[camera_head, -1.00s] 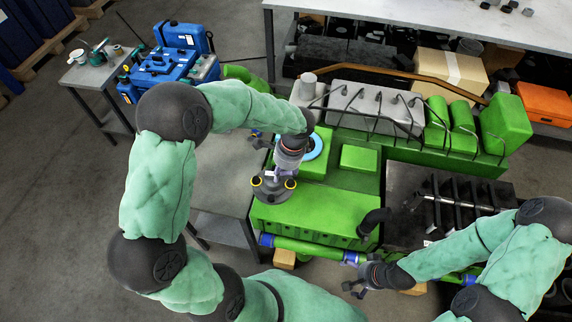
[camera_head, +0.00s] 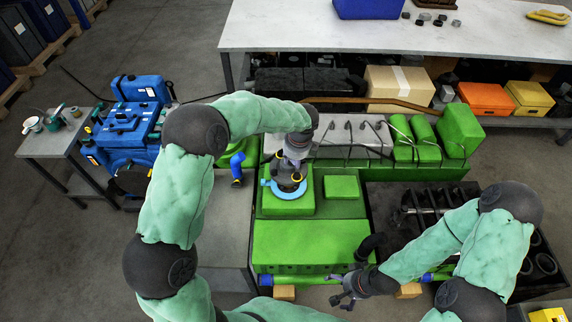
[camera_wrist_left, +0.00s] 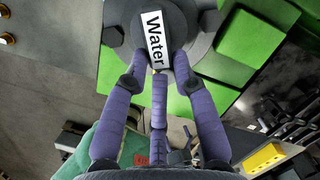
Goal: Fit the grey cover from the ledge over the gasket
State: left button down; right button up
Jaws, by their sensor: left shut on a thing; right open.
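The grey cover (camera_wrist_left: 205,50), a round flange with bolt ears and a "Water" label (camera_wrist_left: 156,38) on its middle, is shut in my left gripper (camera_wrist_left: 160,68). In the head view my left gripper (camera_head: 290,178) holds it above or on the blue ring gasket (camera_head: 287,195) on the green block (camera_head: 288,209). The gasket's blue edge shows at the left and front; the rest is hidden under the cover and fingers. I cannot tell whether cover and gasket touch. No gasket shows in the left wrist view. My right gripper (camera_head: 341,292) is open and empty near the engine's front edge.
A raised green block (camera_head: 342,187) is right of the gasket. Black hoses (camera_head: 358,128) and a grey housing stand behind. The grey ledge (camera_head: 222,225) left of the engine is largely bare. A blue machine (camera_head: 128,130) stands further left.

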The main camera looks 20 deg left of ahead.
aim_at(293, 169)
pick_arm(q)
jog(key=shift+w+f+b, duration=0.1)
jog(key=shift+f+b, duration=2.3)
jog(key=shift+f, duration=0.95)
jog(key=shift+f+b, duration=0.3)
jog(key=shift+f, duration=0.55)
jog(key=c, duration=0.7)
grip_release()
jog(key=shift+c, duration=0.2)
jog(key=shift+f, duration=0.15)
jog(key=r, duration=0.4)
jog(key=s+d+r, duration=0.1)
jog(key=r, duration=0.7)
jog(key=shift+s+d, duration=0.4)
